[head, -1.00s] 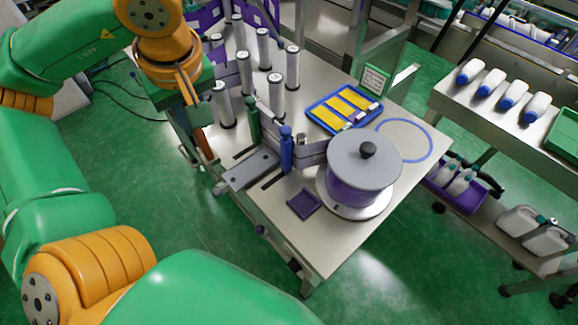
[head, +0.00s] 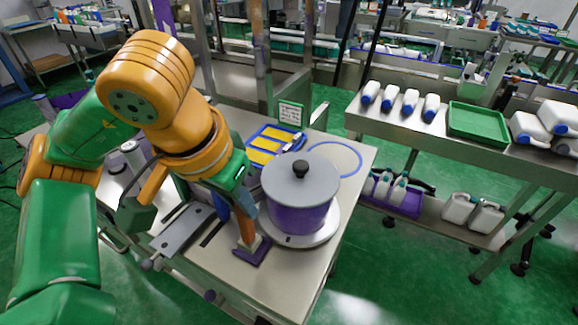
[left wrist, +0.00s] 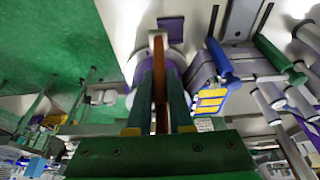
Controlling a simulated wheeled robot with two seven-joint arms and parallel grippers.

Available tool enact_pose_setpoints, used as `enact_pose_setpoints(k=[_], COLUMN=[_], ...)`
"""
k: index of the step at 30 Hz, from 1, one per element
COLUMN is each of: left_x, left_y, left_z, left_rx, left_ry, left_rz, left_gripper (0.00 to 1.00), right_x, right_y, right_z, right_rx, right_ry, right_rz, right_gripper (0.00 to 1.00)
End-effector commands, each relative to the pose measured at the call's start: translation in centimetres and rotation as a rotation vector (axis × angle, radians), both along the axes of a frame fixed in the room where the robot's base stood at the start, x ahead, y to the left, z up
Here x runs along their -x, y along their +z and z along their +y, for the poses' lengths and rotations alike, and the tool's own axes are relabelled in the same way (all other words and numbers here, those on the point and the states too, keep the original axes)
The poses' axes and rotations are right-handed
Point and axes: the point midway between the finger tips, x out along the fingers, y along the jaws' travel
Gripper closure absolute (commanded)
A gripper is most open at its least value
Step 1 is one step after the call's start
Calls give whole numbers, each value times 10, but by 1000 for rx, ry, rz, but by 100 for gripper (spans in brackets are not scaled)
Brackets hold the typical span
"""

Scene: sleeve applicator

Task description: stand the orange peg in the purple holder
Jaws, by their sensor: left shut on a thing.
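My left gripper (head: 238,192) is shut on the orange peg (head: 244,222), which points down with a pale lower end. In the left wrist view, the orange peg (left wrist: 160,88) lies between the two green fingers (left wrist: 160,72). The purple holder (head: 252,252) is a flat dark square on the table, left of and in front of the lidded drum. The peg's lower end appears over the holder; I cannot tell whether it touches or has entered it. The holder also shows in the left wrist view (left wrist: 171,24). My right gripper is not in view.
The purple drum with grey lid (head: 298,190) stands close right of the peg. A blue post (head: 220,206) and grey plate (head: 182,230) are close left. A blue tray with yellow pieces (head: 268,145) lies behind. A side bench (head: 425,130) carries bottles.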

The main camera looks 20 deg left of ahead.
Motion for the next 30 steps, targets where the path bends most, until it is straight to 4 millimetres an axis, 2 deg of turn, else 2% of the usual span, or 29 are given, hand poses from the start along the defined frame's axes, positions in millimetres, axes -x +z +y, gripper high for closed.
enact_pose_setpoints(k=[1,2,9,13,16,26,27,30], left_x=[-7,-12,-36,-38,-38,-38,-38,-38], left_y=[-22,-29,-58,-81,-89,-93,-93,-92], left_z=[5,9,27,28,27,27,27,27], left_rx=[3,2,0,-2,-1,0,0,0], left_ry=[3,3,2,0,-2,-2,-2,-2], left_rz=[9,8,3,3,0,-2,-1,-1], left_gripper=[100,100,100,100,100,100,75,50], right_x=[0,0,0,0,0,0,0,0], right_y=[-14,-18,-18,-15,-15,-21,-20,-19], right_z=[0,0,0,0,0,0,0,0], right_rx=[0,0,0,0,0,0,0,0], right_ry=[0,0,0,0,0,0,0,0], right_rz=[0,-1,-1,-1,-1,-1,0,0], right_gripper=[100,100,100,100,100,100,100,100])
